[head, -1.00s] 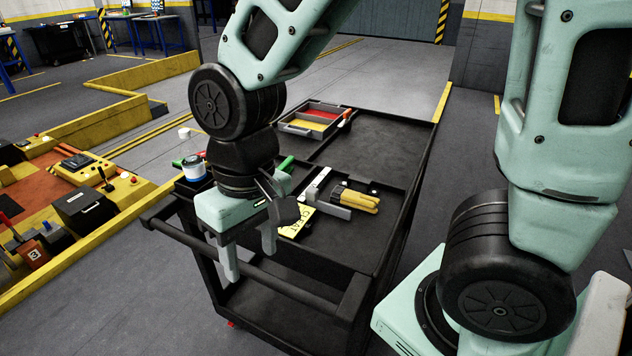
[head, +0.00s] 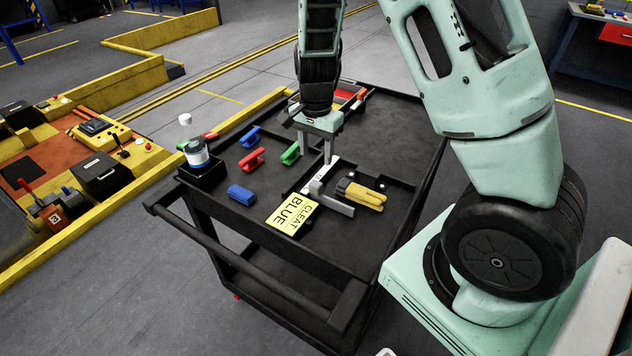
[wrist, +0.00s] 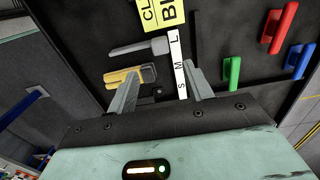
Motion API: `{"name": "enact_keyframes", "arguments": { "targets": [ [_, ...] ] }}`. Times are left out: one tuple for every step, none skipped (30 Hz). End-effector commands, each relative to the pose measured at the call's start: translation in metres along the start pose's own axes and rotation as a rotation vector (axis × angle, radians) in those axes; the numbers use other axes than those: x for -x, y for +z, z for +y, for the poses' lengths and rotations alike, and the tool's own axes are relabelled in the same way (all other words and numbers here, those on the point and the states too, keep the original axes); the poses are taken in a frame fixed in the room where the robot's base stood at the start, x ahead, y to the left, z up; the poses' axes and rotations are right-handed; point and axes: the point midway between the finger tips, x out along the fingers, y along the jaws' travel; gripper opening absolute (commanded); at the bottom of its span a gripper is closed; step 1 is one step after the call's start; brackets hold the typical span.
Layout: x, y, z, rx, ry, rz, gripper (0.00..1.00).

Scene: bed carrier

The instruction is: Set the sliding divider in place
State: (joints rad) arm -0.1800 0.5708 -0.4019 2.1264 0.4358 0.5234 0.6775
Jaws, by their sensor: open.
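A grey bar with a thicker block at one end (head: 330,204), apparently the sliding divider, lies on the black cart top. In the wrist view the bar (wrist: 138,48) lies across from a white strip (wrist: 177,62) lettered S, M, L, with its block end beside the strip near the L. The strip (head: 322,172) also shows in the head view. My gripper (head: 316,155) is open and empty, pointing down over the far part of the strip. In the wrist view my gripper's fingertips (wrist: 160,70) stand apart near the strip. Their height above it is hard to tell.
Yellow gloves or a similar item (head: 362,195) lie right of the bar. A yellow card reading CLEAT BLUE (head: 292,213) lies in front. Blue, red and green cleats (head: 291,153) lie left. A bottle (head: 196,153) stands at the left corner. The cart's right side is bare.

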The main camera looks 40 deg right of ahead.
Motion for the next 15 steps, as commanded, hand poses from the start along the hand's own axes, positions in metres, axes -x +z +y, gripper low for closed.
{"name": "enact_keyframes", "arguments": {
  "targets": [
    [-0.012, 0.000, 0.001, -0.002, 0.005, -0.002, 0.51],
    [-0.019, 0.000, 0.001, -0.002, 0.005, -0.002, 0.51],
    [-0.027, 0.000, 0.002, -0.002, 0.005, -0.002, 0.51],
    [-0.033, 0.000, 0.001, -0.002, 0.005, -0.002, 0.51],
    [-0.039, 0.000, 0.001, -0.002, 0.004, -0.003, 0.51],
    [-0.048, 0.000, 0.002, -0.001, 0.005, -0.002, 0.51],
    [-0.053, 0.000, 0.002, -0.001, 0.004, -0.003, 0.51],
    [-0.059, 0.000, 0.001, -0.002, 0.004, -0.002, 0.51],
    [-0.067, 0.000, 0.001, -0.001, 0.004, -0.002, 0.51],
    [-0.072, 0.000, 0.001, 0.000, 0.003, -0.002, 0.51],
    [-0.077, 0.000, 0.001, 0.000, 0.003, -0.002, 0.51],
    [-0.083, 0.000, 0.001, -0.001, 0.002, -0.002, 0.51],
    [-0.087, 0.000, 0.001, -0.001, 0.002, -0.002, 0.51],
    [-0.090, 0.000, 0.001, 0.000, 0.002, -0.002, 0.51],
    [-0.095, 0.000, 0.000, 0.001, 0.001, -0.001, 0.51]
  ]
}}
